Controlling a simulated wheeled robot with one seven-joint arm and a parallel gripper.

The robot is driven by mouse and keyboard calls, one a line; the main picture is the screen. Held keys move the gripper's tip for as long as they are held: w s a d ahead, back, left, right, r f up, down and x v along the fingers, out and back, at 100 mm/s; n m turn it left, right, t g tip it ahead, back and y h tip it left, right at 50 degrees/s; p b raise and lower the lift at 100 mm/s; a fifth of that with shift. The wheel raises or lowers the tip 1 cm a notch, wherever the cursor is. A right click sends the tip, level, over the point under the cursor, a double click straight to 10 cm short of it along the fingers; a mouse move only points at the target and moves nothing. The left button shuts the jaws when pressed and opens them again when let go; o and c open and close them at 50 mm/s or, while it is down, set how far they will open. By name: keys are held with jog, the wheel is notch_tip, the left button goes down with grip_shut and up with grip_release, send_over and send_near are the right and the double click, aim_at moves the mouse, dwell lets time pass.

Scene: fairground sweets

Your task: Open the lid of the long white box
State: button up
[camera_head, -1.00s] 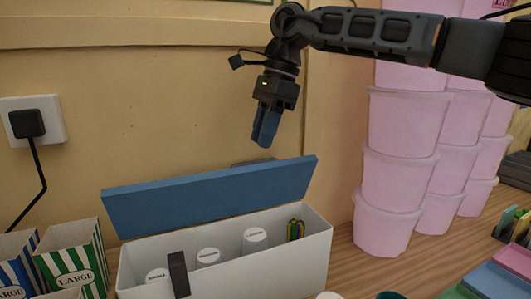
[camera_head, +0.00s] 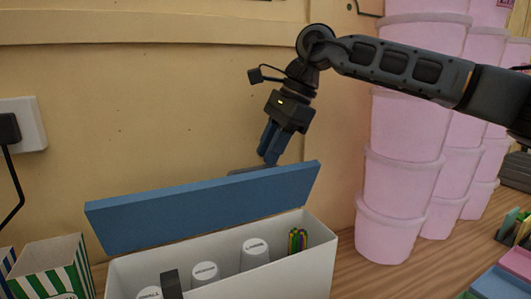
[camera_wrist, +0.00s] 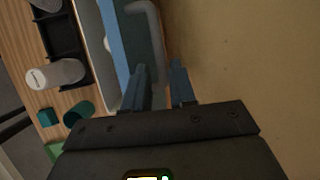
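The long white box (camera_head: 235,277) stands on the wooden counter against the wall. Its blue lid (camera_head: 205,207) is raised and tilted along the back edge, so the inside shows. Part of a grey handle (camera_head: 250,170) shows behind the lid's upper edge; in the wrist view the handle (camera_wrist: 157,42) lies beside the blue lid (camera_wrist: 112,38). My gripper (camera_head: 268,158) is above and behind the lid, pointing down. In the wrist view its blue fingers (camera_wrist: 160,84) are apart with nothing seen held between them. Whether a finger touches the lid is unclear.
White-lidded cylinders (camera_head: 206,272) and a bundle of coloured sticks (camera_head: 298,241) are in the box. Stacked pink tubs (camera_head: 388,230) stand close on the right. A green-striped carton (camera_head: 55,268) stands at left. The wall is close behind my gripper.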

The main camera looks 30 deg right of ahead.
jog(key=shift+x, duration=1.15)
grip_shut()
